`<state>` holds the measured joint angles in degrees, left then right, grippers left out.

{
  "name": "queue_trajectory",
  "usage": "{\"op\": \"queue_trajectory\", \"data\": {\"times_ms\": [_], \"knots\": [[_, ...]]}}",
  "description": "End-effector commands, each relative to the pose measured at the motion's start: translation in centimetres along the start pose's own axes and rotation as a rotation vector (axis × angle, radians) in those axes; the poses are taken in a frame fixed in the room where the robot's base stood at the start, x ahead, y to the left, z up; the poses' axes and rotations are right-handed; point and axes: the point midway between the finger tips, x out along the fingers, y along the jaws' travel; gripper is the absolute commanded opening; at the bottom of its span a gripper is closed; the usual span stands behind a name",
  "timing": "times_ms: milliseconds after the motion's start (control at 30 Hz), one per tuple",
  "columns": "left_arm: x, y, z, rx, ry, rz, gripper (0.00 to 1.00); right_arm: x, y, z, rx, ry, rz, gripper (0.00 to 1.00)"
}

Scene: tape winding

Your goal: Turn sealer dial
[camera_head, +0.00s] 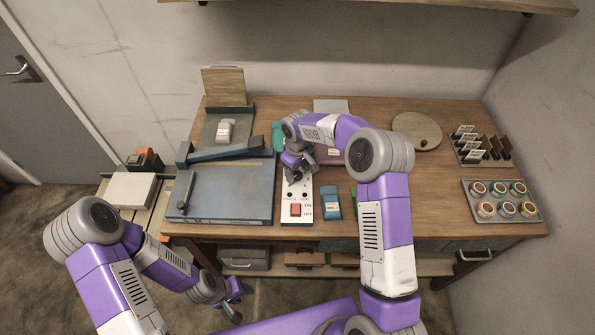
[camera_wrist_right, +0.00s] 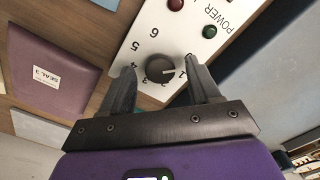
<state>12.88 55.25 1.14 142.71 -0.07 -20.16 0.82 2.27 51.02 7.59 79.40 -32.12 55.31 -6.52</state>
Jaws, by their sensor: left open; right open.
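The sealer's white control panel (camera_head: 299,203) stands on the table in the head view, beside the blue machine bed. Its black dial (camera_wrist_right: 160,70) shows in the right wrist view, ringed by printed numbers. My right gripper (camera_wrist_right: 160,80) is open, with one finger on either side of the dial. I cannot tell whether the fingers touch it. In the head view the right gripper (camera_head: 295,172) hides the dial. My left gripper (camera_head: 234,301) is open and low in front of the table, away from the panel.
A red switch (camera_head: 296,210) sits on the lower panel. A blue item (camera_head: 331,203) lies just right of it. The blue flat machine (camera_head: 222,195) is to the left. A rack of round tins (camera_head: 501,200) stands far right. The table's middle right is clear.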

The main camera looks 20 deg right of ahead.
Motion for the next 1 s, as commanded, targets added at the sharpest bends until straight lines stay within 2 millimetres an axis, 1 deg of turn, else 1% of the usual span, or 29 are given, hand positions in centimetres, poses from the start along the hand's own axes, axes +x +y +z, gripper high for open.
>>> {"op": "queue_trajectory", "data": {"times_ms": [267, 367, 633, 867, 1000], "knots": [[0.01, 0.0, 0.0, 0.0, 0.0, 0.0, 0.43, 0.23, -0.01, 0.01, 0.0, 0.0, 0.0, 0.62], [0.01, -0.01, 0.0, 0.0, 0.0, 0.0, 0.43, 0.22, -0.01, 0.01, 0.0, 0.0, 0.0, 0.48], [0.01, -0.01, 0.0, 0.0, 0.0, 0.0, 0.43, 0.21, -0.02, 0.01, 0.0, 0.0, 0.0, 0.07], [0.1, -0.04, 0.0, 0.0, 0.0, 0.0, 0.43, 0.22, -0.03, 0.0, 0.016, 0.0, 0.0, 0.06], [0.29, -0.11, -0.01, 0.0, 0.0, 0.0, 0.43, 0.23, -0.04, -0.02, 0.062, 0.0, 0.001, 0.06]]}}
